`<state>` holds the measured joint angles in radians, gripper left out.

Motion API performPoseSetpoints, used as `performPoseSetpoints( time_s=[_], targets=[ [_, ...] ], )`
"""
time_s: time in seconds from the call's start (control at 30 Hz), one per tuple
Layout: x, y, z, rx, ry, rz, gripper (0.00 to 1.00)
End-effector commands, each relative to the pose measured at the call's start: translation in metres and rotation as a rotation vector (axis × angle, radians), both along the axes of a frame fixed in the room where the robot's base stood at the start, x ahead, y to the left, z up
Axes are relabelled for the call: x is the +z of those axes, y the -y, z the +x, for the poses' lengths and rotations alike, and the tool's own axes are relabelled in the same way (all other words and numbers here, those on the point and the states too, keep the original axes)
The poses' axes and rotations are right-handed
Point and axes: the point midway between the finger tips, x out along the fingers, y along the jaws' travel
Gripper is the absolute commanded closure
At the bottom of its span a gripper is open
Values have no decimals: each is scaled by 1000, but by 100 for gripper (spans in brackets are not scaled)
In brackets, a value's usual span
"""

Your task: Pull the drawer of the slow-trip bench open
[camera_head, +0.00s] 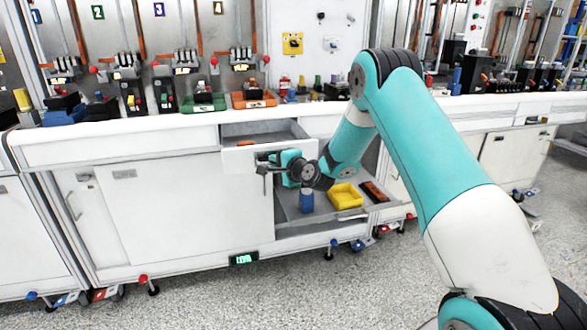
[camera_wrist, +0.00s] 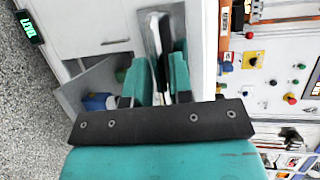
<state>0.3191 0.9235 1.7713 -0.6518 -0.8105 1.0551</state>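The drawer (camera_head: 240,158) of the white bench (camera_head: 160,190) stands pulled out under the worktop, and part of its grey inside shows from above. My gripper (camera_head: 262,162) is at the drawer's white front, around where its handle would be. The handle is mostly hidden by the gripper in the head view. In the wrist view my gripper (camera_wrist: 157,92) has its two teal fingers apart, with a narrow light and dark strip between them. I cannot tell whether the fingers press on it. The drawer's grey inside (camera_wrist: 153,30) shows beyond the fingers.
Below the drawer is an open bay with a blue cup (camera_head: 306,201), a yellow bin (camera_head: 345,196) and a dark orange-marked item (camera_head: 374,191). A green tray (camera_head: 204,103) and an orange tray (camera_head: 253,100) stand on the worktop above.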

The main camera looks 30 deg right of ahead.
Motion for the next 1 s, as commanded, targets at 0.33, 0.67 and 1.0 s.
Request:
performPoseSetpoints(
  time_s=[0.33, 0.67, 1.0],
  targets=[
    [11, 12, -79, -9, -1, 3, 79],
    [24, 20, -147, -7, -1, 2, 79],
    [30, 20, -162, -3, 0, 0, 79]
  ],
)
